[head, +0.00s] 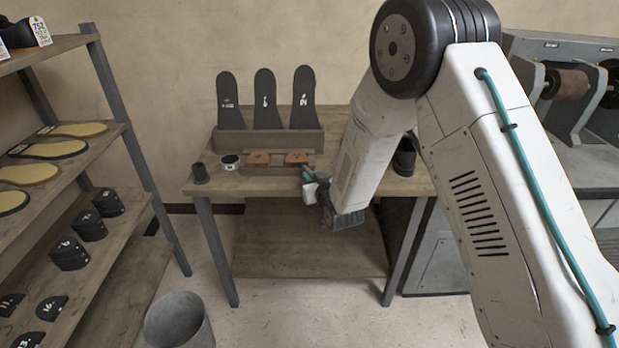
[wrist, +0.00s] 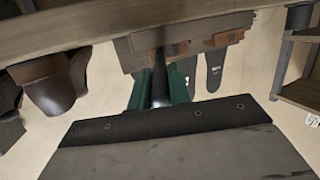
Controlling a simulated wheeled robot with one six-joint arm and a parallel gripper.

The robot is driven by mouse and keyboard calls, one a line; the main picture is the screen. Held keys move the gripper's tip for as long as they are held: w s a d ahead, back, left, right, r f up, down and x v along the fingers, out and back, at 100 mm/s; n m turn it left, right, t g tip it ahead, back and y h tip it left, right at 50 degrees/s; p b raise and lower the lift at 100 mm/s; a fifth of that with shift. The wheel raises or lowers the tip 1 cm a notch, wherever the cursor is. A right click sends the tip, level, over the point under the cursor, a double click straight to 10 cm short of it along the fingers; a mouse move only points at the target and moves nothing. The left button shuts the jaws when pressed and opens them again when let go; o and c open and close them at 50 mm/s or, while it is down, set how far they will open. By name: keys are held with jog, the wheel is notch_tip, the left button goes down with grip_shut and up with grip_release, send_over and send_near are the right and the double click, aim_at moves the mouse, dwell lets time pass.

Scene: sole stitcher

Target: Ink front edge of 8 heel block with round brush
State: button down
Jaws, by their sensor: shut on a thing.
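Two orange-brown heel blocks sit in a low wooden holder (head: 277,170) on the workbench: a left block (head: 258,158) and a right block (head: 297,157). Their pale marks are too small to read surely. My gripper (head: 309,178) is at the bench's front edge, just in front of the right block. In the wrist view its green fingers (wrist: 160,88) are shut on a dark round brush (wrist: 160,68), which points toward the holder and blocks. The brush tip is hidden, so I cannot tell if it touches a block. A small dark jar with a pale rim (head: 229,161) stands left of the blocks.
Dark soles (head: 265,100) stand in a wooden rack behind the blocks. A dark cup (head: 200,172) is at the bench's left, and a dark pot (head: 404,157) at its right. A shelf (head: 110,235) stands left, a grey bin (head: 178,320) on the floor.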

jog(key=shift+d, duration=0.15)
jog(key=shift+d, duration=0.25)
jog(key=shift+a, duration=0.1)
jog(key=shift+w+a+r, duration=0.1)
jog(key=shift+a, duration=0.8)
jog(key=shift+w+a+r, duration=0.1)
jog(key=shift+a, duration=0.75)
jog(key=shift+s+d+f, duration=0.1)
jog(key=shift+d, duration=0.45)
dwell(0.6)
